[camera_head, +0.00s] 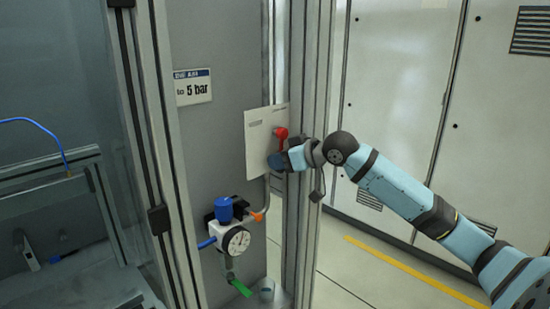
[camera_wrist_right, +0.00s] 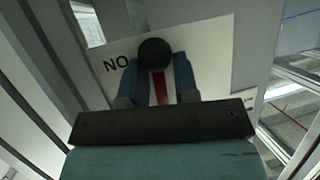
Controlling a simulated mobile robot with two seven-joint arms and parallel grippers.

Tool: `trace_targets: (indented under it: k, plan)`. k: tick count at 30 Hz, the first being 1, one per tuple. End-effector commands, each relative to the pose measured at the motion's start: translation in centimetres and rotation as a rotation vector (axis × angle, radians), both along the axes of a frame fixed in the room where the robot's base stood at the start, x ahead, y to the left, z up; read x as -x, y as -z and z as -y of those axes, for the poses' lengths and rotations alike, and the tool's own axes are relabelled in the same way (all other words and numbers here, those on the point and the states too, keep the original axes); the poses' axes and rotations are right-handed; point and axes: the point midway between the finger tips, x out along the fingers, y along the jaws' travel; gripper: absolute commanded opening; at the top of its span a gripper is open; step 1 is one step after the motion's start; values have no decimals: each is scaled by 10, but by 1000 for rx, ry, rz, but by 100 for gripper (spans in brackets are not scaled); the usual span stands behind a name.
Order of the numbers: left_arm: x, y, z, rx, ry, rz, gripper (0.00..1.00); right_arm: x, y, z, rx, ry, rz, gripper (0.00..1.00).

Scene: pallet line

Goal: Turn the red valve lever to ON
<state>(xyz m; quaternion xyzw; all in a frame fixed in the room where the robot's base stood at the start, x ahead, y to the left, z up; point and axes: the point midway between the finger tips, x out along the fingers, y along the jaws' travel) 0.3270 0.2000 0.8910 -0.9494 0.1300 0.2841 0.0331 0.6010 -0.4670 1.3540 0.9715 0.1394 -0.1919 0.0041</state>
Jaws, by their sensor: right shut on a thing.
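The red valve lever (camera_head: 281,135) sits on a pale plate (camera_head: 258,150) fixed to the grey panel. Its red top shows in the head view, and its lower part is hidden by my right gripper (camera_head: 277,160). In the right wrist view my right gripper (camera_wrist_right: 159,92) has its blue fingers on both sides of the red lever (camera_wrist_right: 159,86), shut on it. A dark round knob (camera_wrist_right: 154,54) shows at the lever's upper end there. Lettering on the plate (camera_wrist_right: 200,60) shows upside down beside the fingers. My left gripper is not in view.
Below the plate are a pressure gauge (camera_head: 236,241), a blue knob (camera_head: 224,208) and a green piece (camera_head: 241,288). A "5 bar" sign (camera_head: 193,87) hangs to the upper left. A metal post (camera_head: 307,220) stands just right of the plate, close to my right wrist.

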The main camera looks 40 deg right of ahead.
Motion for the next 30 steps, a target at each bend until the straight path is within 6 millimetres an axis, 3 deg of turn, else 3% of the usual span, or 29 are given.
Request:
trace_targets:
  k: [20, 21, 30]
  plan:
    - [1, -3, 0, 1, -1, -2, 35, -1, 1, 5, 63, 3, 3, 0]
    - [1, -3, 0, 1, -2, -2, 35, -1, 1, 5, 63, 3, 3, 33]
    - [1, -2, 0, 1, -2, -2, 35, 0, 0, 5, 63, 2, 4, 36]
